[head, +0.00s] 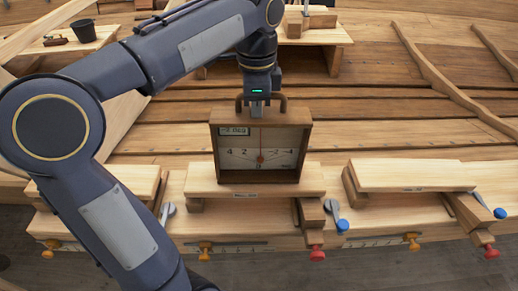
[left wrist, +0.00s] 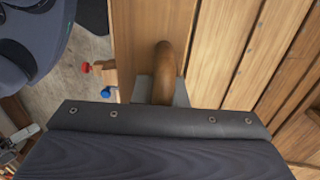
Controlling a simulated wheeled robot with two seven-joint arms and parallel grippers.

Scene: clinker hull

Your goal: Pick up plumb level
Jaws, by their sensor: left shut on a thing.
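The plumb level (head: 261,150) is a square wooden frame with a pale dial, a red needle and a small display. It stands upright on, or just above, a light wooden block in the middle of the head view; I cannot tell if it touches. My left gripper (head: 259,104) comes down from above and is shut on the level's brown top handle. In the left wrist view the curved handle (left wrist: 167,70) runs between the jaws (left wrist: 160,92). My right gripper is not in view.
The light block (head: 205,181) under the level has a similar block (head: 415,175) to its right. Blue-tipped levers (head: 337,217) and red knobs (head: 317,254) line the front edge. A dark bucket (head: 84,30) stands at the back left. Hull planks (head: 390,105) spread behind.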

